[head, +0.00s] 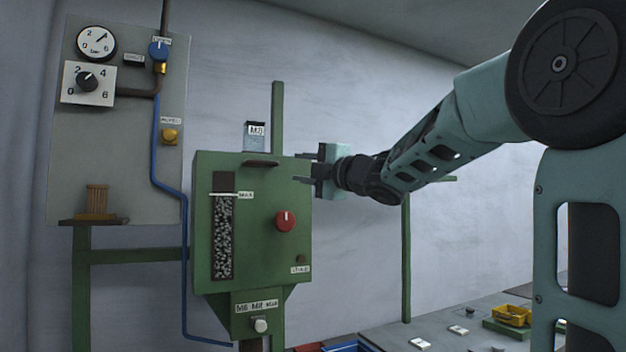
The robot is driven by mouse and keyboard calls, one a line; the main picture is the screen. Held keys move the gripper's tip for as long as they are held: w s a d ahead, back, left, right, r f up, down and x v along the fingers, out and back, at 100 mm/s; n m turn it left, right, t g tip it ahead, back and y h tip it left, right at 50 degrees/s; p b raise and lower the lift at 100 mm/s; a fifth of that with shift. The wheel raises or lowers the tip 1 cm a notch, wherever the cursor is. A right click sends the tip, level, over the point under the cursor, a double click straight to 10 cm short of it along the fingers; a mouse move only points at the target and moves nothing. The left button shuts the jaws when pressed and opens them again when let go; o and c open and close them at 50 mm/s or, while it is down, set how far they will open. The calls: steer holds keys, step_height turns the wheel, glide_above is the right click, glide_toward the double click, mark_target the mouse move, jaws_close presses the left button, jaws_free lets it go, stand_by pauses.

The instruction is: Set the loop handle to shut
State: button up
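A blue valve handle (158,49) sits on the pipe at the top right of the grey panel, beside a small label too small to read surely. A dark bar-like handle (262,163) is on the upper front of the green machine box (200,215). I cannot tell for certain which of these is the loop handle, nor its set position. My gripper (303,169) is at the box's upper right edge, its fingers pointing left. The fingers are apart with nothing seen between them. It is right of the dark handle and well away from the blue one.
The grey panel (125,130) carries a gauge (96,43), a black dial (87,82) and a yellow knob (169,136). The box has a sight window of metal pieces (222,237) and a red knob (286,221). A green post (277,115) rises behind it. A yellow bin (512,315) sits lower right.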

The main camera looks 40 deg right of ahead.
steer(key=shift+s+d+f, duration=0.1)
steer(key=shift+s, duration=0.55)
steer(key=shift+s+d+f, duration=0.1)
steer(key=shift+s, duration=0.55)
steer(key=w+a+f+m+g+h, duration=0.1)
steer(key=w+a+f+m+g, duration=0.35)
steer(key=a+f, duration=0.6)
steer(key=s+a+f+m+g, duration=0.25)
steer(key=a+f, duration=0.25)
steer(key=f, duration=0.3)
steer(key=s+a+f+m+g, duration=0.1)
steer(key=a+f+m, duration=0.2)
steer(key=a+f, duration=0.3)
steer(key=s+a+f+m+g, duration=0.2)
steer(key=s+a+f+g, duration=0.5)
steer(key=s+f, duration=0.55)
steer(key=s+a+f+g, duration=0.2)
steer(key=s+f, duration=0.1)
steer(key=s, duration=0.5)
steer(key=s+a+f+g, duration=0.1)
steer(key=s+f+g, duration=0.1)
steer(key=s, duration=0.5)
steer(key=shift+s+a+f+g+h, duration=0.3)
steer(key=shift+s+a+f+h, duration=0.1)
steer(key=shift+f, duration=0.45)
